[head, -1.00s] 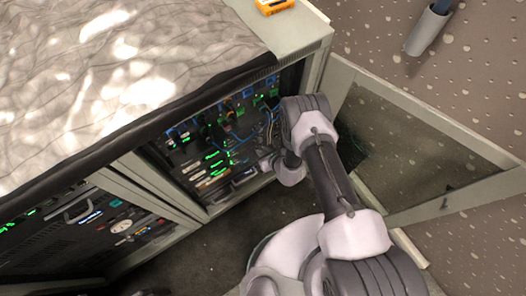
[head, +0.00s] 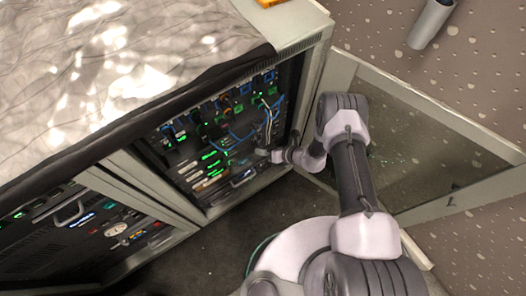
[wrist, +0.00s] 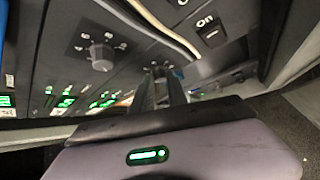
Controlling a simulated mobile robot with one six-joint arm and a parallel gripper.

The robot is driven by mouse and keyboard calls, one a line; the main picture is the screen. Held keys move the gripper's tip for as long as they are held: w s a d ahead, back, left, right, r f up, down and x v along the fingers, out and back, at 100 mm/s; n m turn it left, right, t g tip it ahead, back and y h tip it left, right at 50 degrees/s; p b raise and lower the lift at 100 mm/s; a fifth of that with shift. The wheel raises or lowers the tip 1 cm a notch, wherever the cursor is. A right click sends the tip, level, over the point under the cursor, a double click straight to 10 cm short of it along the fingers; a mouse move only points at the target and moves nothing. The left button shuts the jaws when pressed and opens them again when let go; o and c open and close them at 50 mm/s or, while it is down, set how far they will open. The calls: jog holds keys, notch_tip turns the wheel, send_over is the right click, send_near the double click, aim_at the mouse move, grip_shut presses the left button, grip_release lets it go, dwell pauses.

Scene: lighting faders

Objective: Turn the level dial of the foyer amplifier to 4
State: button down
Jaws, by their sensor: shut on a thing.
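My gripper (wrist: 158,78) reaches a dark rack panel (wrist: 60,35) in the wrist view, with its narrow fingers close together. They are shut on a small knob at their tips that looks like a dial. The fingers hide most of it, and its setting cannot be read. Another grey dial (wrist: 100,56) with white numbers around it stands to the left, apart from my fingers. In the head view my gripper (head: 264,154) is at the right side of the open rack (head: 215,140). No amplifier name is legible.
White and grey cables (wrist: 160,25) run across the panel above my fingers. A switch marked "On" (wrist: 211,33) is at upper right. Green-lit displays (wrist: 66,102) are at left. The open glass door (head: 430,150) stands to the right of my arm.

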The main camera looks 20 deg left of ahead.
jog(key=shift+w+d+f+m+g+y, duration=0.1)
jog(key=shift+m+g+y, duration=0.25)
jog(key=shift+y, duration=0.15)
jog(key=shift+w+d+f+m+g+y, duration=0.1)
jog(key=shift+m+g+y, duration=0.25)
jog(key=shift+y, duration=0.15)
jog(key=c, duration=1.3)
grip_release()
